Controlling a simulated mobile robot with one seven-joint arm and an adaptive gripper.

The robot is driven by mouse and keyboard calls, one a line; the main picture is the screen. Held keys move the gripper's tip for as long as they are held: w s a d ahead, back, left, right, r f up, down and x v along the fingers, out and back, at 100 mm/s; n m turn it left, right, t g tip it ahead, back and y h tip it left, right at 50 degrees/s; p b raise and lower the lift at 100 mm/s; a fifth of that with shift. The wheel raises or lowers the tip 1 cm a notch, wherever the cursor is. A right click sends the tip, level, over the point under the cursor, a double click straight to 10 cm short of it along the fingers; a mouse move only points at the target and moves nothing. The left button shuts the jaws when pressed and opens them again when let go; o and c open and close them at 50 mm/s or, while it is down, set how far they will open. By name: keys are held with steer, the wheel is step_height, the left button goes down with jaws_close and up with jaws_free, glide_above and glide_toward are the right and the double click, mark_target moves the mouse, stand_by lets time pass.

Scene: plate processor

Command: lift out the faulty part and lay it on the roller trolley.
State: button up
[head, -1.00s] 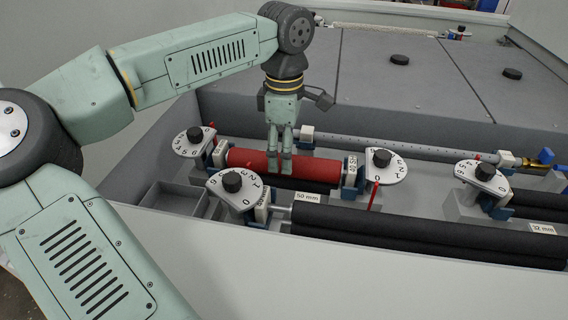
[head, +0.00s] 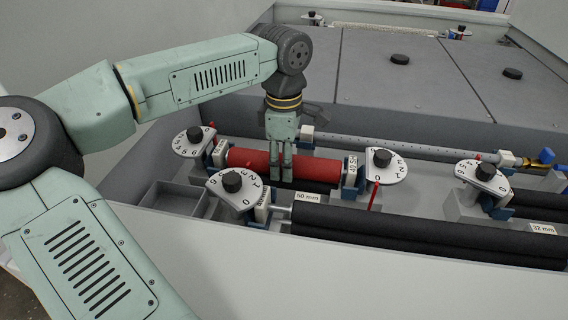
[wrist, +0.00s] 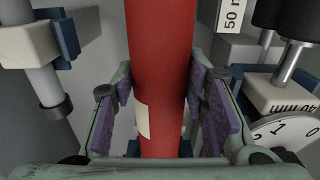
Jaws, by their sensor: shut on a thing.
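A red roller (head: 240,157) lies level between two blue-and-white end holders in the machine's trough. My gripper (head: 281,174) points down on it near its middle. In the wrist view the red roller (wrist: 160,35) runs between the purple pads of my gripper (wrist: 160,95), which is shut on it. A pale label shows on the roller's side there. The roller's ends are largely hidden by the holders in the head view. I see no roller trolley in these views.
Numbered dials (head: 384,165) with black knobs stand near both roller ends. Black rollers (head: 420,235) lie in front and to the right. A thin graduated metal bar (head: 400,147) runs behind. The trough's pale front wall (head: 380,285) stands nearer me. Grey flat panels lie at the back.

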jaws_close()
steer(key=shift+r, duration=0.1)
stand_by(0.4)
